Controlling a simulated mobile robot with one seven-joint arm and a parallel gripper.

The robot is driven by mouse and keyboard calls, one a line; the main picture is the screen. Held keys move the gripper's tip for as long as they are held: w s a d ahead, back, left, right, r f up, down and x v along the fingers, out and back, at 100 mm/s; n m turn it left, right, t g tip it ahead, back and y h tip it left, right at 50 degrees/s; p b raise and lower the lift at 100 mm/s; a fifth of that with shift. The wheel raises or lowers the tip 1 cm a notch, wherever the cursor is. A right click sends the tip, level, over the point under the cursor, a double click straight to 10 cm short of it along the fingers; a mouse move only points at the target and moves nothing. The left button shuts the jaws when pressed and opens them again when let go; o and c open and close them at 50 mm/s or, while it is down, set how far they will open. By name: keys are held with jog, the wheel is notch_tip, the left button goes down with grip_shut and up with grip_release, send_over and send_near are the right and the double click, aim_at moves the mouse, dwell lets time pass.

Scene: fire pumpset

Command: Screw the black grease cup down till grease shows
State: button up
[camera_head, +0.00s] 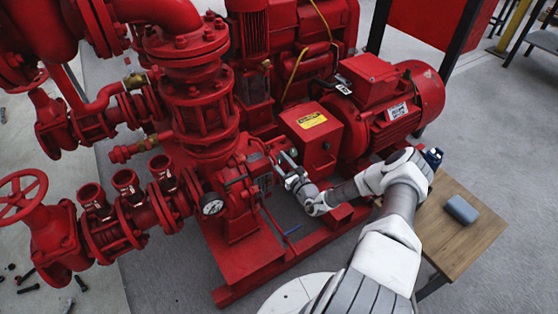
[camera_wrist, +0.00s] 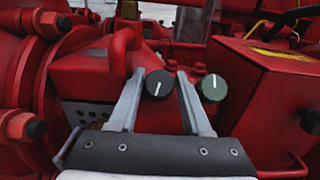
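The black grease cup (camera_wrist: 158,83) is a round dark knob with a white pointer mark, in the wrist view. The mark runs nearly upright, leaning slightly. My gripper (camera_wrist: 160,76) is open, one finger to each side of the cup in the picture. A small gap shows on the cup's right; the left finger's tip comes close to its edge. I cannot tell whether the fingertips reach around the cup or stop short of it. A green cup (camera_wrist: 213,88) with a white mark stands just right of the right finger. In the head view my gripper (camera_head: 284,157) is at the pump's bearing housing. No grease is visible.
A red box with a yellow label (camera_head: 311,121) stands close to the right of my gripper. The red pump casing and flange bolts (camera_wrist: 36,129) are close on the left. A wooden table (camera_head: 462,236) stands at right.

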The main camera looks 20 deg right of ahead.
grip_shut()
jog(key=m+h+p, duration=0.1)
jog(key=m+p, duration=0.1)
jog(key=p, duration=0.1)
jog(key=shift+s+a+r+m+h, duration=0.1)
jog(key=shift+r+m+h, duration=0.2)
jog(key=shift+h, duration=0.1)
jog(key=shift+f+m+h+p, duration=0.1)
jog(key=shift+m+h+p, duration=0.75)
jog(key=shift+m+h, duration=0.2)
jog(key=shift+f+m+h+p, duration=0.25)
jog(key=shift+m+h+p, duration=0.1)
jog(key=shift+m, duration=0.3)
jog(key=shift+o, duration=0.8)
grip_release()
